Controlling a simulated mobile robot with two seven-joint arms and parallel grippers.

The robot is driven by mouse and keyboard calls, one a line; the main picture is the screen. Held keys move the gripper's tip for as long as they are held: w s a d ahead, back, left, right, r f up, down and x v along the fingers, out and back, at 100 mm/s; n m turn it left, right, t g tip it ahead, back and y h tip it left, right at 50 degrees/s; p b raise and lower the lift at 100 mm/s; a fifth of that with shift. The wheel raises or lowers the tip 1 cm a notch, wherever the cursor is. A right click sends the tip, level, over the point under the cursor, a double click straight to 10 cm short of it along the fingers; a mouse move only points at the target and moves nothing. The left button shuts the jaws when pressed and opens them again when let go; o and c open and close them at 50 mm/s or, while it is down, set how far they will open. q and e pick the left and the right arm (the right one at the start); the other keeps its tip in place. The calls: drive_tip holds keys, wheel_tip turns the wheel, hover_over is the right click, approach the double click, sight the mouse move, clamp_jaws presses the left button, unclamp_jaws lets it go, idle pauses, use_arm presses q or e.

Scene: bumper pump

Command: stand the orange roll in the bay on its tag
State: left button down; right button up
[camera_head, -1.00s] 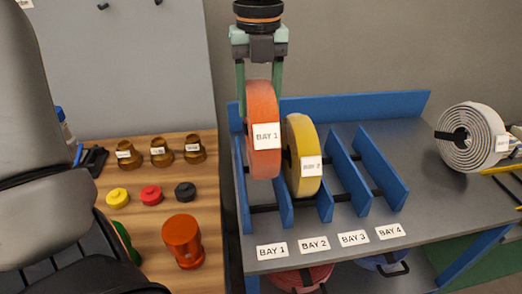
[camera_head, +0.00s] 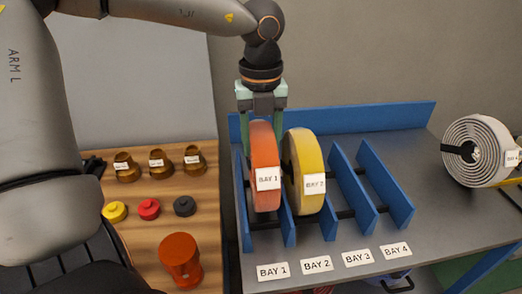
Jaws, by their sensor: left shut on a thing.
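The orange roll (camera_head: 264,150) carries a tag reading BAY 1. It stands upright between the blue dividers at the left end of the rack, behind the BAY 1 label (camera_head: 273,271). My left gripper (camera_head: 263,125) is above it, pointing down, with its green fingers shut on the upper part of the roll. The roll's lower edge is low between the dividers; I cannot tell whether it touches the rack's bottom. My right gripper is not in view.
A yellow roll (camera_head: 303,158) tagged BAY 2 stands in the neighbouring bay, close on the right. Bays 3 and 4, between blue dividers (camera_head: 385,187), are empty. Brass fittings (camera_head: 157,165) and coloured caps (camera_head: 149,209) stand on the wooden table.

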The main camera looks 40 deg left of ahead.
use_arm(q)
drive_tip(key=shift+f, duration=1.2)
drive_tip(key=shift+f, duration=0.2)
drive_tip(key=shift+c, duration=1.2)
unclamp_jaws()
wheel_tip(320, 180, up, 12)
drive_tip(key=shift+r, duration=0.15)
